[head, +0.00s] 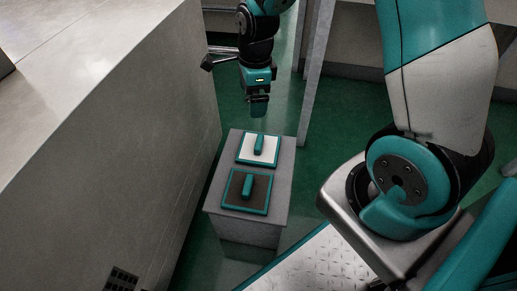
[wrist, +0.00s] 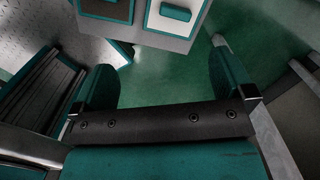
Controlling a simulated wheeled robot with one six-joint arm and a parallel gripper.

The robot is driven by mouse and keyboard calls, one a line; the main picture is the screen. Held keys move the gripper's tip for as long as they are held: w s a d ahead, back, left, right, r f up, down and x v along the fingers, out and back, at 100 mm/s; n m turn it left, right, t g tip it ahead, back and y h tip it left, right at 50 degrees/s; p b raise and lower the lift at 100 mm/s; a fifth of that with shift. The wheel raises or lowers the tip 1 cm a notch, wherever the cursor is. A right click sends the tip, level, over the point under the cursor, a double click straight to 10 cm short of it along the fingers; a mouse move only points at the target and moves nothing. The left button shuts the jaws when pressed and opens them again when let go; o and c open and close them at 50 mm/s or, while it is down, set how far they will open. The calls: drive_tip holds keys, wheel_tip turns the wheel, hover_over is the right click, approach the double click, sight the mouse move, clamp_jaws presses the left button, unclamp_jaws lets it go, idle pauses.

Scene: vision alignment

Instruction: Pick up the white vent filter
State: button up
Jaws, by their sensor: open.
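The white vent filter (head: 248,151) is a flat white panel with a teal frame and a raised teal handle (head: 259,145). It lies flat on the far part of a grey pedestal (head: 279,195). My gripper (head: 259,106) hangs beyond and above it in the head view, apart from it and empty. In the wrist view my gripper (wrist: 163,86) has its two teal fingers spread wide, with green floor between them. The white filter (wrist: 172,26) shows there at the top edge, partly cut off, beyond the fingertips.
A dark-panelled filter (head: 261,192) with a teal frame and handle lies on the same pedestal, nearer in the head view. A large grey cabinet (head: 130,130) stands close at the left. A pale post (head: 314,75) rises behind at the right. Green floor (head: 345,105) is open beyond.

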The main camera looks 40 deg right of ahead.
drive_tip(key=w+d+f+m, duration=0.1)
drive_tip(key=d+f+m, duration=0.2)
drive_tip(key=f+m, duration=0.2)
drive_tip(key=b, duration=0.7)
hover_over(259, 141)
drive_tip(key=shift+h, duration=0.4)
drive_tip(key=f, duration=1.1)
drive_tip(key=shift+s+d+f, duration=0.1)
drive_tip(key=shift+s+d, duration=0.05)
drive_tip(key=shift+s, duration=0.2)
drive_tip(key=f+b, duration=0.1)
drive_tip(key=f, duration=0.1)
drive_tip(key=f+b, duration=0.1)
drive_tip(key=f, duration=0.1)
drive_tip(key=f+b, duration=0.1)
drive_tip(key=b, duration=0.1)
drive_tip(key=shift+w+a+f, duration=0.2)
drive_tip(key=shift+w+f, duration=0.1)
drive_tip(key=shift+f, duration=0.1)
drive_tip(key=shift+r, duration=0.1)
drive_tip(key=c, duration=1)
